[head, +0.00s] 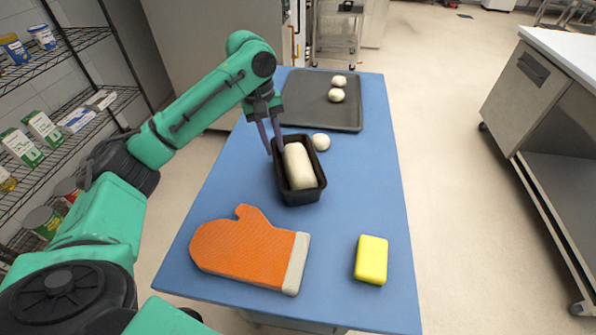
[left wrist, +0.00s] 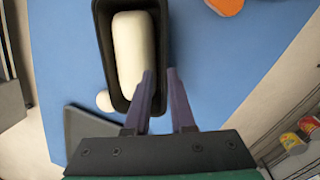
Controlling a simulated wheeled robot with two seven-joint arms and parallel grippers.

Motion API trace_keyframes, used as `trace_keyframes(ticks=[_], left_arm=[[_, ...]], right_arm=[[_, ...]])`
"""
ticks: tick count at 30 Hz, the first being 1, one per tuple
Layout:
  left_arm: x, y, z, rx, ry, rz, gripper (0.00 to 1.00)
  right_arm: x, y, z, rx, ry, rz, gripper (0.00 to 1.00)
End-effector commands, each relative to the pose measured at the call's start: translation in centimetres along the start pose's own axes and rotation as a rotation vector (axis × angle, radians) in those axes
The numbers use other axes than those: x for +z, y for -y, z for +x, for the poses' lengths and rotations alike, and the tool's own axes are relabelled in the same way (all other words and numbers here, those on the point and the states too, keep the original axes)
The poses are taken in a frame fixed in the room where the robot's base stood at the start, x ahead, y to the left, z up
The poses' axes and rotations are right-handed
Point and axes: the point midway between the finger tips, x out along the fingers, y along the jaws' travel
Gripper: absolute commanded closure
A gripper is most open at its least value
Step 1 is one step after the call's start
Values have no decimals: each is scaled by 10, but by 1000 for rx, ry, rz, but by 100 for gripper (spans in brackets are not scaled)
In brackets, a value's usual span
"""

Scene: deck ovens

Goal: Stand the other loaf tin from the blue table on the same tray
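A black loaf tin (head: 301,197) holding a pale loaf of dough (head: 299,166) stands upright on the blue table (head: 345,215), near its middle. The tin also shows at the top of the left wrist view (left wrist: 103,48). My left gripper (head: 275,151) is at the tin's left wall in the head view. Its fingers (left wrist: 160,72) are apart, one inside the rim beside the dough and one outside; I see no firm contact. The dark tray (head: 305,95) lies flat at the table's far end, with two dough balls (head: 337,95) on its right part. My right gripper is out of view.
A white dough ball (head: 321,142) lies between tin and tray. An orange oven mitt (head: 245,250) and a yellow sponge (head: 371,260) lie at the near end. A shelf rack (head: 70,40) stands left, a steel counter (head: 535,90) right. The tray's left part is bare.

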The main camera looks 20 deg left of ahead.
Motion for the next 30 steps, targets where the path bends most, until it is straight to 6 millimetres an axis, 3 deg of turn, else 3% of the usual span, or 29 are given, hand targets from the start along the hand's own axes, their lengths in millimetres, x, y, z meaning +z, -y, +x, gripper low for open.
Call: trace_keyframes(ticks=[13, 20, 22, 30], left_arm=[[-3, 1, 73, -2, 0, 1, 78], [-3, 0, 78, 1, -2, 2, 78], [-3, 0, 78, 1, -2, 2, 100], [-3, 0, 78, 1, -2, 2, 100]], right_arm=[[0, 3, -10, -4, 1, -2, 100], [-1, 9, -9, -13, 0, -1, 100], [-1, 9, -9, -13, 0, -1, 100], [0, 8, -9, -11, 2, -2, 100]])
